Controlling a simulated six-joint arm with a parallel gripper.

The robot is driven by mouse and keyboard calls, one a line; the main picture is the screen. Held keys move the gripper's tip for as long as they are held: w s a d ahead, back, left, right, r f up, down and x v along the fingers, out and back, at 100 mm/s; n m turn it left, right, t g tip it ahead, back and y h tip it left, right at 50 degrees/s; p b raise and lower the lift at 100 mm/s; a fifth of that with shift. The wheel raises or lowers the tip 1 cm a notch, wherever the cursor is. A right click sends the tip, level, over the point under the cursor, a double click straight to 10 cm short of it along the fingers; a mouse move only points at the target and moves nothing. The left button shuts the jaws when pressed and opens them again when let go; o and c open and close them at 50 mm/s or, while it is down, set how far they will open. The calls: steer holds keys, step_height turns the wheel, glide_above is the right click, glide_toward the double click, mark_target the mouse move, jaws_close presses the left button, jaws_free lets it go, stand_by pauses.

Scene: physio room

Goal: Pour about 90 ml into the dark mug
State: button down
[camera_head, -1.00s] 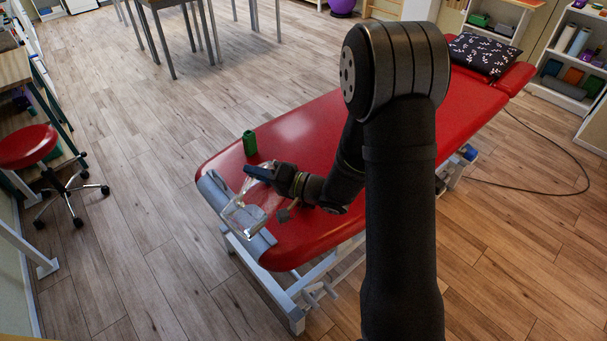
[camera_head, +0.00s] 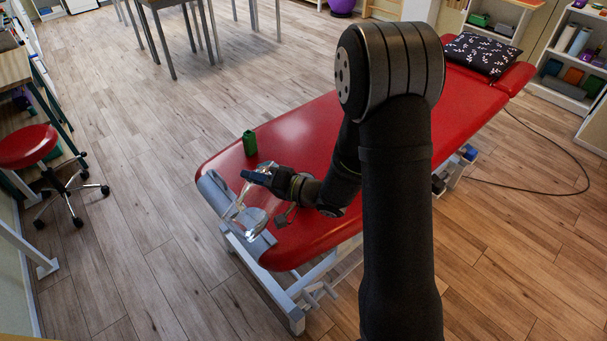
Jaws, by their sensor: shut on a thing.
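My gripper (camera_head: 257,177) is shut on a clear, see-through vessel (camera_head: 251,219) at the near left end of the red treatment table. The vessel looks tilted, with its body below and in front of the gripper. Its edges are faint, so I cannot tell how much liquid is inside or whether any is flowing. I cannot make out a dark mug in this view; the vessel and my arm cover part of the table.
The red treatment table (camera_head: 300,133) has a grey strip across its near end. A small dark green container (camera_head: 249,143) stands on its left edge, behind my gripper. A patterned pillow (camera_head: 483,55) lies at the far end. A red stool (camera_head: 28,147) stands left.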

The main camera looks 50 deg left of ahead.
mark_target(245, 187)
steer(key=shift+s+r+n+h, duration=0.15)
steer(key=shift+s+r+n, duration=0.05)
steer(key=shift+s+n, duration=0.25)
steer(key=shift+s+r+n+h, duration=0.15)
steer(key=shift+s+n, duration=0.2)
steer(key=shift+s, duration=0.1)
steer(key=shift+s+n+t+h, duration=0.35)
steer(key=shift+s+n, duration=0.25)
steer(key=shift+n, duration=0.2)
steer(key=s+n, duration=0.1)
steer(key=s+f+n+t+p, duration=0.1)
steer(key=shift+s+h, duration=0.25)
steer(key=shift+s, duration=0.05)
steer(key=shift+s+f+n+t+p, duration=0.35)
steer(key=shift+s+f+n+t, duration=0.1)
steer(key=shift+s+f+n, duration=0.3)
steer(key=shift+s+f+n+t+h+p, duration=0.2)
steer(key=shift+s+f+n+t, duration=0.15)
steer(key=shift+f, duration=0.15)
steer(key=shift+s+f+n+t+h+p, duration=0.1)
steer(key=shift+s+f+n+t+p, duration=0.15)
steer(key=shift+f, duration=0.25)
steer(key=shift+s+a+f+n+t+p, duration=0.15)
steer(key=shift+f+n+t, duration=0.15)
steer(key=shift+f, duration=0.3)
steer(key=shift+s+f+n+t+p, duration=0.2)
steer(key=shift+f+n, duration=0.15)
steer(key=shift+f, duration=0.25)
